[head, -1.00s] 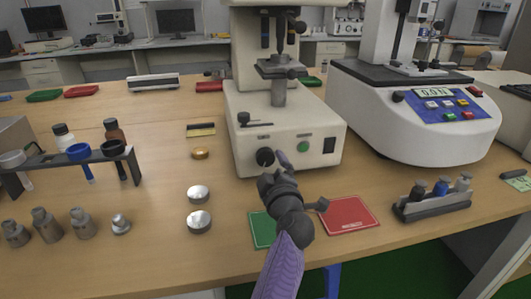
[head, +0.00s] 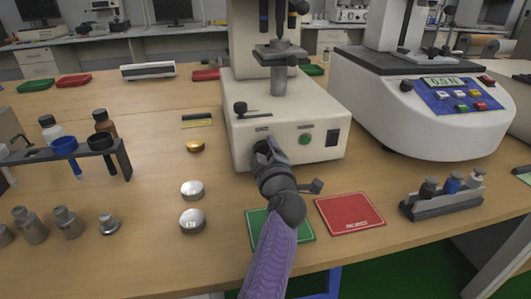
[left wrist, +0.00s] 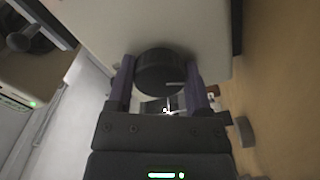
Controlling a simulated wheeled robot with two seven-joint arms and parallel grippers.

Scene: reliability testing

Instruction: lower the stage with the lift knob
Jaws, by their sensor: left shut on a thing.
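The lift knob (left wrist: 168,72) is a black round dial on the front of the white tester (head: 288,112). In the left wrist view it sits between the two purple fingers of my left gripper (left wrist: 165,88), which is shut on it. In the head view my left gripper (head: 268,150) covers most of the knob at the lower left of the tester's front. The stage (head: 279,52) is a small grey table on a short post above the tester's base. My right gripper is not in view.
A green button (head: 304,138) and a black switch (head: 332,137) are right of the knob. A green mat (head: 303,225) and a red mat (head: 350,214) lie in front. Metal weights (head: 192,221) stand left; a second tester (head: 420,125) stands right.

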